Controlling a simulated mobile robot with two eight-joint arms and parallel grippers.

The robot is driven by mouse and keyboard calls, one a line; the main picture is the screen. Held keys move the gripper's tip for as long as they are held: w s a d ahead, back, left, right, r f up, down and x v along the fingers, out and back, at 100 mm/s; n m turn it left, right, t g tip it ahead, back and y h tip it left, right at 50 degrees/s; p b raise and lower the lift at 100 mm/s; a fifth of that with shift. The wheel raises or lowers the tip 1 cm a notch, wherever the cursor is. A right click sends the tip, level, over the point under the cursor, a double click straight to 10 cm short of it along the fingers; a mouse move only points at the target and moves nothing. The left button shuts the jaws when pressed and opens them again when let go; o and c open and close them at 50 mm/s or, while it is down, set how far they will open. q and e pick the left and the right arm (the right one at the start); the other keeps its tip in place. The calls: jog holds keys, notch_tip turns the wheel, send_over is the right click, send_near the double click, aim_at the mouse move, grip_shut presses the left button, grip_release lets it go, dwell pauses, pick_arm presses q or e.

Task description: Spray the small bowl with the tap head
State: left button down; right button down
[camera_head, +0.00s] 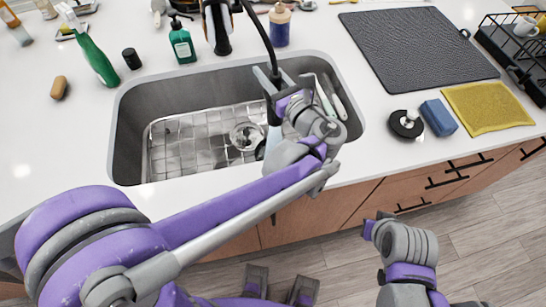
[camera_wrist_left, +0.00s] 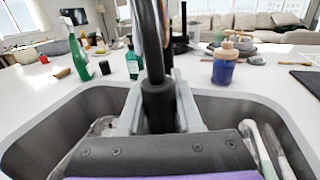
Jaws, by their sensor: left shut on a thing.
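The small bowl (camera_head: 245,135) is clear and sits on the wire rack in the sink. My left gripper (camera_head: 268,80) is over the sink, above and right of the bowl. It is shut on the black tap head (camera_wrist_left: 158,105), which stands between its fingers in the left wrist view. A black hose (camera_head: 262,38) runs from the tap down to this gripper. No water shows.
The sink (camera_head: 130,130) has utensils along its right side. Behind it stand a teal soap bottle (camera_head: 182,42), a blue pump bottle (camera_head: 280,25) and the tap body (camera_head: 217,28). A drying mat (camera_head: 415,45), blue sponge (camera_head: 437,117) and yellow cloth (camera_head: 488,107) lie right.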

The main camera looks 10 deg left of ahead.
pick_arm(q)
jog(key=shift+w+d, duration=0.15)
jog(key=shift+d, duration=0.1)
jog(key=shift+a, duration=0.15)
jog(key=shift+s+a, duration=0.3)
jog(key=shift+a, duration=0.15)
jog(key=shift+w+d, duration=0.1)
jog(key=shift+d, duration=0.1)
jog(key=shift+w+d, duration=0.2)
jog(key=shift+d, duration=0.2)
jog(key=shift+a, duration=0.1)
jog(key=shift+s+a, duration=0.3)
jog(key=shift+a, duration=0.2)
jog(key=shift+r, duration=0.15)
